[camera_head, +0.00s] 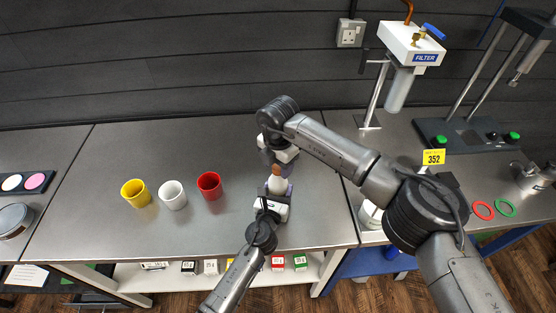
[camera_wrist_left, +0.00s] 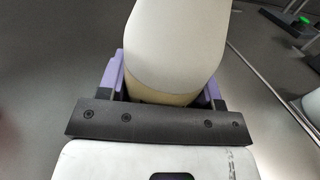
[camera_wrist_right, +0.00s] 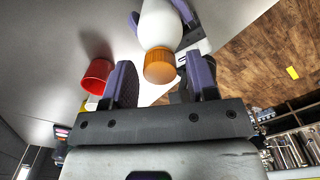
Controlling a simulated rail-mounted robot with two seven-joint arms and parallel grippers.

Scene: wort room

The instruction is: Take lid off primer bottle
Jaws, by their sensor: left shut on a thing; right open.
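The primer bottle (camera_head: 277,184) is white with an orange lid (camera_head: 276,169), near the middle of the bench. My left gripper (camera_head: 274,192) is shut on the bottle's body; in the left wrist view the white bottle (camera_wrist_left: 180,45) stands between its purple fingers (camera_wrist_left: 163,88). My right gripper (camera_head: 281,163) is open just by the lid. In the right wrist view the ribbed orange lid (camera_wrist_right: 160,66) shows between the spread fingers (camera_wrist_right: 162,78), with gaps on both sides. The lid is on the bottle. The bottle's base is hidden in the head view.
Yellow (camera_head: 136,193), white (camera_head: 172,195) and red (camera_head: 209,186) cups stand left of the grippers. A filter unit (camera_head: 412,45) stands at the back right. Red (camera_head: 483,210) and green (camera_head: 505,208) rings lie at the right. The bench's front left is clear; small boxes sit on a shelf below.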

